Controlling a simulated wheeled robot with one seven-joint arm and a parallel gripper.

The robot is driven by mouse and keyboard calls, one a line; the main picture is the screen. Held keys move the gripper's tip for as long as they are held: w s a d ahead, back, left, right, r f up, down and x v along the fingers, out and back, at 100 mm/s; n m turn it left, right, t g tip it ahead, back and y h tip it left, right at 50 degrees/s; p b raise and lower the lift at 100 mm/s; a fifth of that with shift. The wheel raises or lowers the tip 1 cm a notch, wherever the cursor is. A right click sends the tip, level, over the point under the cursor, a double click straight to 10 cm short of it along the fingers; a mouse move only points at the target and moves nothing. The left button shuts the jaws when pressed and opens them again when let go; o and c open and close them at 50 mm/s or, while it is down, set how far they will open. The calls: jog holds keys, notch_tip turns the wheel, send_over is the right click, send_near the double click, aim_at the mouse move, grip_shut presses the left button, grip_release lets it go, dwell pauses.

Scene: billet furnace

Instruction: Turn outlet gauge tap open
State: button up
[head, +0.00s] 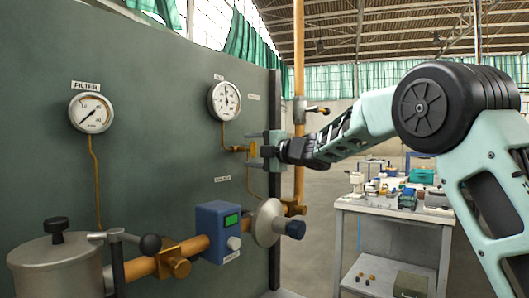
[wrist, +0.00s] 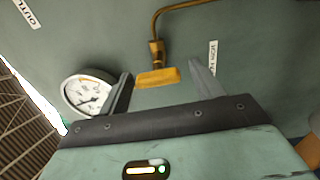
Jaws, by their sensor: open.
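The outlet gauge tap has a brass body (head: 237,149) on a thin pipe below the right-hand white gauge (head: 225,100). Its yellow handle (head: 252,149) looks upright in the head view, across the tap body. In the wrist view the handle (wrist: 158,78) lies between my two fingers, crosswise to the brass stem (wrist: 157,50). My gripper (head: 263,146) is open at the handle, with gaps visible beside it in the wrist view (wrist: 162,72). I cannot tell whether a finger touches it. The gauge (wrist: 88,92) shows beside the left finger.
A blue box (head: 217,230), a thick brass pipe (head: 190,247) and a grey round fitting (head: 267,223) stand below my gripper. A cluttered bench (head: 390,212) stands behind at right.

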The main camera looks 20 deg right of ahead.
jog(key=b+v, duration=0.3)
jog(key=v, duration=1.4)
jog(key=s+a+f+m+g+h+p, duration=0.2)
jog(key=s+a+f+m+h, duration=0.25)
jog(key=a+f+m, duration=0.35)
jog(key=s+a+f+m+g+h+p, duration=0.1)
jog(key=s+a+f+m+g+h, duration=0.2)
jog(key=s+a+f+m, duration=0.5)
jog(key=s+f+m+g+h+p, duration=0.1)
jog(key=s+f+g, duration=0.3)
jog(key=s, duration=0.9)
jog(key=s+f+g+h+p, duration=0.1)
jog(key=s+f+g, duration=0.4)
jog(key=s+f, duration=0.4)
jog(key=s, duration=0.4)
jog(key=shift+s+f+m+g, duration=0.25)
jog(key=shift+f+m+g, duration=0.05)
jog(key=shift+f+m, duration=0.1)
